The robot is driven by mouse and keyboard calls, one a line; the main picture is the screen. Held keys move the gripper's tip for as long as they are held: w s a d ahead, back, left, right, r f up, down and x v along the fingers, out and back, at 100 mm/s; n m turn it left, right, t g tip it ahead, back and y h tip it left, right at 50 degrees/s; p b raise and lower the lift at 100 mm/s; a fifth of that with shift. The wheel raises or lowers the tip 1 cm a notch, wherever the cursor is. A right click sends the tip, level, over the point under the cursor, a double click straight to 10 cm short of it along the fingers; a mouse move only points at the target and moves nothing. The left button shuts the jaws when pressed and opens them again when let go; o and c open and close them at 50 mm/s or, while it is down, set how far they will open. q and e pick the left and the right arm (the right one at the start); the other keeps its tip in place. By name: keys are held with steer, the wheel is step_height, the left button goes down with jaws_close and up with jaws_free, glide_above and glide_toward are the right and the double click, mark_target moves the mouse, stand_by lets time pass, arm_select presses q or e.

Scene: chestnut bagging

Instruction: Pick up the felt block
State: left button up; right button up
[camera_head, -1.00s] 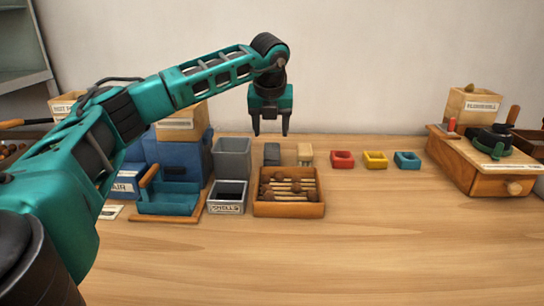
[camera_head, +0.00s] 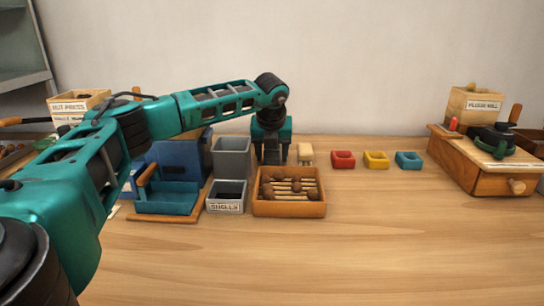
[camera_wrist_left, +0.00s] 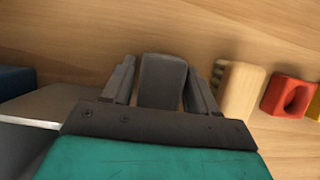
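The felt block (camera_head: 271,155) is a dark grey upright block on the table behind the wooden chestnut tray. In the left wrist view the felt block (camera_wrist_left: 162,78) stands between the two fingers of my left gripper (camera_wrist_left: 161,85). Narrow gaps show between the block and the fingers, so the gripper is open around it. In the head view my left gripper (camera_head: 271,158) points down over the block, and its body hides the block's top. My right gripper is not in view.
A pale wooden brush-like block (camera_head: 305,154) stands close on the right, then red (camera_head: 343,164), yellow and blue small cups. A grey bin (camera_head: 231,158) is close on the left. The tray (camera_head: 289,209) of chestnuts stands in front. The front table is clear.

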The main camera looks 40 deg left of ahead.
arm_select(q)
steer(key=c, duration=0.8)
steer(key=shift+o, duration=0.2)
steer(key=shift+r, duration=0.1)
step_height(320, 180, up, 20)
steer(key=p, duration=0.4)
